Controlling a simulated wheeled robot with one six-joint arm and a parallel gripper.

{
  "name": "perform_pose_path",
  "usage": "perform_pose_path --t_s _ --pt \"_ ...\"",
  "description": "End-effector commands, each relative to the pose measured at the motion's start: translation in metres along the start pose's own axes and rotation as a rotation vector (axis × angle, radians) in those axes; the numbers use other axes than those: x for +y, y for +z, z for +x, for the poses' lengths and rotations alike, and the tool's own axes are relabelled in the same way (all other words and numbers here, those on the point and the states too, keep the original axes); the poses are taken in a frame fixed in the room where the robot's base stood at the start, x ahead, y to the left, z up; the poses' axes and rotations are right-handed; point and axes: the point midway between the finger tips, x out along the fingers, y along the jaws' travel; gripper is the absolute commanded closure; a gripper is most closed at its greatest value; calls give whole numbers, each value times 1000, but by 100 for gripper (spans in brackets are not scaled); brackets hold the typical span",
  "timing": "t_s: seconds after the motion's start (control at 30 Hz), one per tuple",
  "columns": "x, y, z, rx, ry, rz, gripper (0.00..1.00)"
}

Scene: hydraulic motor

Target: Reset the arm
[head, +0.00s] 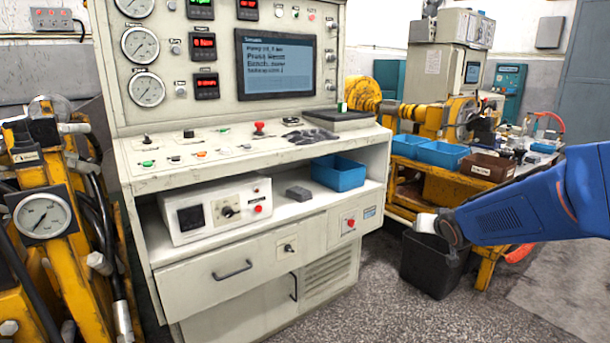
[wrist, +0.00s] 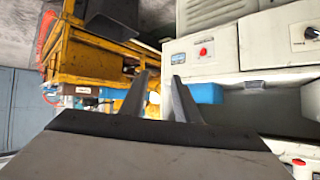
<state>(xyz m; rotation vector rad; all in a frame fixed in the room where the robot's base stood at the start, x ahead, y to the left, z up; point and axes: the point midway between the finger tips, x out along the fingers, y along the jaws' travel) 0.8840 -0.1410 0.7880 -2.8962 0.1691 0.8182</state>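My blue arm (head: 510,212) reaches in from the right edge in the head view, held in the air in front of the yellow workbench and a black bin. Its end, with a small pale part, is near the right side of the console; the fingers cannot be made out there. In the wrist view my gripper (wrist: 162,76) shows two dark fingers standing apart with nothing between them. The fingers point toward the console front and the workbench, which appear upside down in that view.
The control console (head: 250,140) stands in the middle, with a blue bin (head: 338,175) on its shelf. A black bin (head: 434,265) is on the floor below my arm. The workbench (head: 432,190) holds blue and brown trays. Yellow hydraulic equipment (head: 60,255) is at left. Floor in front is clear.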

Motion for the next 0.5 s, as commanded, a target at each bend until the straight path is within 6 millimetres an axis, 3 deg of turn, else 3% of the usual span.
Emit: perform_pose_path --t_s 0.03,0.27,0.5 --pt "0 4 -16 -14 14 -6 71" --pt "5 34 -79 -114 72 -36 71" --pt "6 76 -145 -232 98 -65 71"
